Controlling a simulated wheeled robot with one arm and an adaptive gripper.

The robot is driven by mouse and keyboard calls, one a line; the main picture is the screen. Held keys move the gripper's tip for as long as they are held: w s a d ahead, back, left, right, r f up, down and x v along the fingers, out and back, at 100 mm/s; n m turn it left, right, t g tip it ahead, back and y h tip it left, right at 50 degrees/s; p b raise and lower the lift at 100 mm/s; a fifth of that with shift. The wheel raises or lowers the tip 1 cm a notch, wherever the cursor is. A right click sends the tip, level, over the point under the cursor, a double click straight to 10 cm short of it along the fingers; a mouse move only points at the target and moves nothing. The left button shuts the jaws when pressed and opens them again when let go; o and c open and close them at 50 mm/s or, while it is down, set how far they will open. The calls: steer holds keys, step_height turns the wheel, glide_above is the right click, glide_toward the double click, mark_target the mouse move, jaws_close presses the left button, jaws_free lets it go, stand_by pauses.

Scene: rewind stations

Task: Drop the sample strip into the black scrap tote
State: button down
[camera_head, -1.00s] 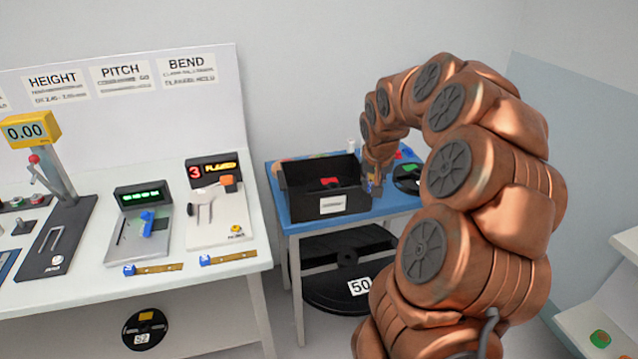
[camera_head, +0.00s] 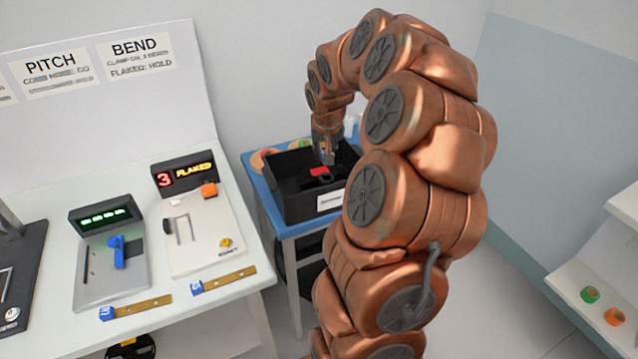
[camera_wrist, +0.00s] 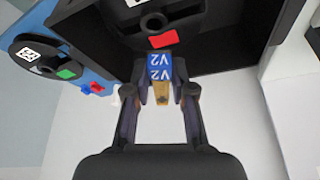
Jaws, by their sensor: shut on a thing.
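My gripper (camera_head: 327,152) is shut on the sample strip, seen in the wrist view as a brass strip (camera_wrist: 162,97) with a blue tag (camera_wrist: 160,68) marked V2. In the head view the gripper points down at the black scrap tote (camera_head: 290,208), its fingertips overlapping the tote's opening. In the wrist view the tote (camera_wrist: 215,57) fills the top, and the strip's blue end reaches up to its near edge. The exact height of the strip above the tote is hard to tell. A red piece (camera_head: 319,171) shows inside the tote.
The tote stands on a blue-topped table (camera_head: 262,190). A black reel (camera_wrist: 42,55) with a green patch is beside it in the wrist view. A white bench (camera_head: 60,205) with gauges and two brass strips (camera_head: 225,280) is at the left. A shelf (camera_head: 600,290) is at the right.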

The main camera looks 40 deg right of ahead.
steer(key=shift+f, duration=1.95)
steer(key=c, duration=0.9)
jaws_free()
steer(key=shift+r, duration=0.15)
steer(key=v, duration=1.2)
steer(key=shift+a, duration=0.1)
